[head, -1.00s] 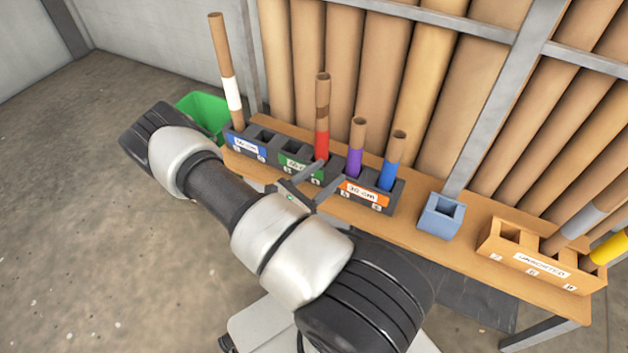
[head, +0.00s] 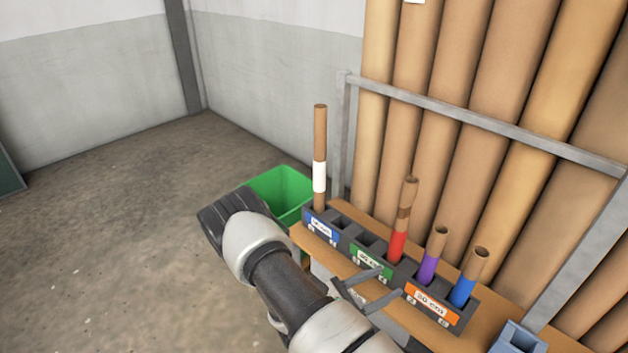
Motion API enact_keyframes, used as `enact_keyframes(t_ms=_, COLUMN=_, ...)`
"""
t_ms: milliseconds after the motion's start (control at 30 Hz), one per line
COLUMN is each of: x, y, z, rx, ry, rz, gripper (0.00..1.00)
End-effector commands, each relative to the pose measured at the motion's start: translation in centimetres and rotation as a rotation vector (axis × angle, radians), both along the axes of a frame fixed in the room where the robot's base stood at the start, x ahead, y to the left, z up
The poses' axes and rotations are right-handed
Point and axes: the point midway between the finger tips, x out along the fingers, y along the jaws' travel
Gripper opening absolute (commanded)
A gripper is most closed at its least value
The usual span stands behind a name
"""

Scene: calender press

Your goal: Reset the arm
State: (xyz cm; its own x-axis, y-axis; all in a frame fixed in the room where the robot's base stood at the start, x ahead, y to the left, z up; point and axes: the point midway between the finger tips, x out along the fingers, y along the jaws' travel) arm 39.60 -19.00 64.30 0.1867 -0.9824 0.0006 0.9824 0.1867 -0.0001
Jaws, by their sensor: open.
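My gripper (head: 366,291) is open and empty. Its two fingers reach out in front of the tube racks, close to the green-labelled and orange-labelled racks. My arm crosses the lower middle of the picture, bent, and hides part of the bench front. I see no tube between the fingers.
The bench (head: 403,312) carries a blue-labelled rack (head: 314,236) with a white-banded tube (head: 320,140), a green-labelled rack (head: 368,261) with a red-banded tube (head: 398,243), and an orange-labelled rack (head: 438,311) with purple (head: 428,268) and blue-banded tubes (head: 463,290). A green bin (head: 285,190) stands behind. Floor at left is clear.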

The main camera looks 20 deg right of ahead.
Motion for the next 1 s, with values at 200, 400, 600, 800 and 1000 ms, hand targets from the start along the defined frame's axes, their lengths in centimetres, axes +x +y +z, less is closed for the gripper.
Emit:
enact_keyframes(t_ms=200, x=0.0, y=0.2, z=2.4, rx=0.045, ry=-0.068, rz=-0.078, gripper=0.54)
enact_keyframes(t_ms=400, x=-1.3, y=1.3, z=9.1, rx=0.220, ry=-0.279, rz=-0.328, gripper=0.54)
enact_keyframes(t_ms=600, x=-3.8, y=3.4, z=15.3, rx=0.453, ry=-0.509, rz=-0.578, gripper=0.54)
enact_keyframes(t_ms=800, x=-6.4, y=6.6, z=20.6, rx=0.718, ry=-0.737, rz=-0.781, gripper=0.54)
enact_keyframes(t_ms=1000, x=-8.6, y=10.4, z=25.5, rx=1.014, ry=-0.965, rz=-0.930, gripper=0.54)
